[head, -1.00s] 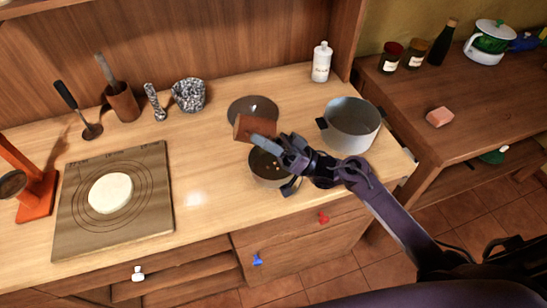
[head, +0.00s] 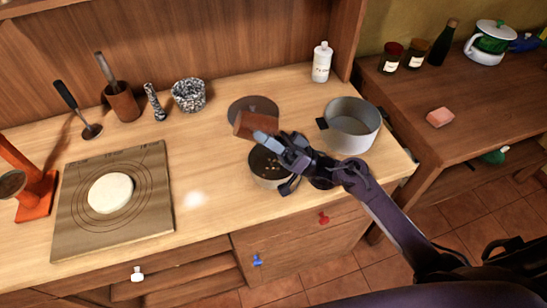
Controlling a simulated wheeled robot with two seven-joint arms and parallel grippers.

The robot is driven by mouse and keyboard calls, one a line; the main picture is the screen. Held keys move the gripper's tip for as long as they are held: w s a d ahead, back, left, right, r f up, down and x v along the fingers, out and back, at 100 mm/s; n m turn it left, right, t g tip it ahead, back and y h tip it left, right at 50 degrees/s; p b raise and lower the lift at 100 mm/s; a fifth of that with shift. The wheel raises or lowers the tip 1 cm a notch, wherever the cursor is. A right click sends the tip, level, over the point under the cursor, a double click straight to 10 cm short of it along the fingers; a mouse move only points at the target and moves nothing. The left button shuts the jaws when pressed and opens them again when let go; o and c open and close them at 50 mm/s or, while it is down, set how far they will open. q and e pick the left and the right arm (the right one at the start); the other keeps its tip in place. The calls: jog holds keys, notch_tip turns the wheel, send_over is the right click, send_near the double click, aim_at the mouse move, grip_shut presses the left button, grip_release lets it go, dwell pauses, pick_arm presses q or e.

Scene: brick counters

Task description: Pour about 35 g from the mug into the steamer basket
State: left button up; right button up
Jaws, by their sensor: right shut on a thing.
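A brown mug (head: 248,126) is held tilted above the counter by my right gripper (head: 267,138), which is shut on it. The mug's inside and contents cannot be seen. Just below and in front of the mug is a dark round vessel (head: 257,177), seemingly the steamer basket, standing on the counter. Several small light pieces lie in it. My right gripper and wrist hide part of its right side. No stream of falling pieces can be made out. My left gripper is not in view.
A dark round lid (head: 267,106) lies behind the mug. A grey pot (head: 351,139) stands close to the right of my wrist. A board (head: 150,217) with dough (head: 110,193) is at the left. The counter between board and basket is clear.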

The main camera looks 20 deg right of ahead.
jog(key=shift+s+d+r+m+t+y+b, duration=0.1)
jog(key=shift+d+r+m+t+y+b, duration=0.3)
jog(key=shift+r+t+y, duration=0.4)
dwell(1.5)
